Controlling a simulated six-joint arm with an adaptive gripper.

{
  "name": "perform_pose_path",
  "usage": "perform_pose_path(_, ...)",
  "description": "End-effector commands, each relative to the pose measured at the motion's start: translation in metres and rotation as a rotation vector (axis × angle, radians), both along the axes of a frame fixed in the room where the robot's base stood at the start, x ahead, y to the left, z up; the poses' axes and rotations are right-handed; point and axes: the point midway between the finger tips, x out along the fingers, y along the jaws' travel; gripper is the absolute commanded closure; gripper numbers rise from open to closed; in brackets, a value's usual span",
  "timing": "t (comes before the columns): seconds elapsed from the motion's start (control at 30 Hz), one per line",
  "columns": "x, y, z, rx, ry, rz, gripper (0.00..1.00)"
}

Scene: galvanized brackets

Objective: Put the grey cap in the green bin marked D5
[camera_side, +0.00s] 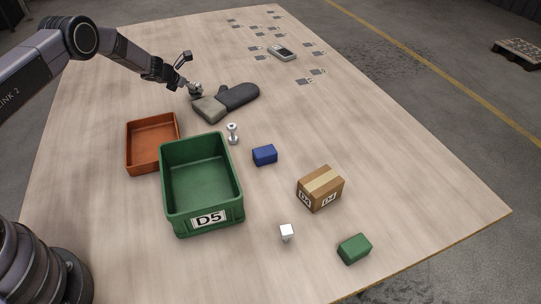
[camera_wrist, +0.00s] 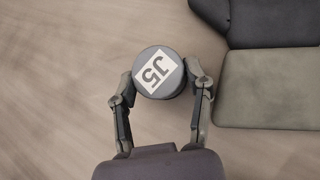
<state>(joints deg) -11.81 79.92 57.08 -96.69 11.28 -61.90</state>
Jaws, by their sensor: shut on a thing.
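The grey cap (camera_wrist: 158,73) is a round piece with a white label, reading J5 as best I can tell, on its top. In the wrist view my gripper (camera_wrist: 160,80) is shut on it, one finger on each side. In the side view my gripper (camera_side: 191,86) is at the far side of the table beside the glove, and the cap between its fingers is small there. The green bin (camera_side: 225,220) marked D5 stands open in the near left part of the table, and its visible floor is empty.
A dark glove with a grey-beige cuff (camera_side: 209,109) lies right beside my gripper. An orange bin (camera_side: 152,171) stands left of the green bin. A metal bolt-like part (camera_side: 233,134), blue block (camera_side: 264,155), cardboard box (camera_side: 320,188), white cube (camera_side: 286,232) and green block (camera_side: 354,249) stand to its right.

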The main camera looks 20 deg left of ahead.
Motion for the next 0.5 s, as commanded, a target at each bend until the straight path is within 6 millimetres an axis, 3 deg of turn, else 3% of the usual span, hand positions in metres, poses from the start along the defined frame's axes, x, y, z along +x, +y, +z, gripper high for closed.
perform_pose_path(0.1,0.0,0.0,0.021,0.002,-0.002,-0.001,0.9)
perform_pose_path(0.27,-0.014,-0.002,0.035,-0.003,-0.001,0.001,0.9)
perform_pose_path(0.5,-0.058,-0.009,0.083,-0.004,0.0,0.002,0.9)
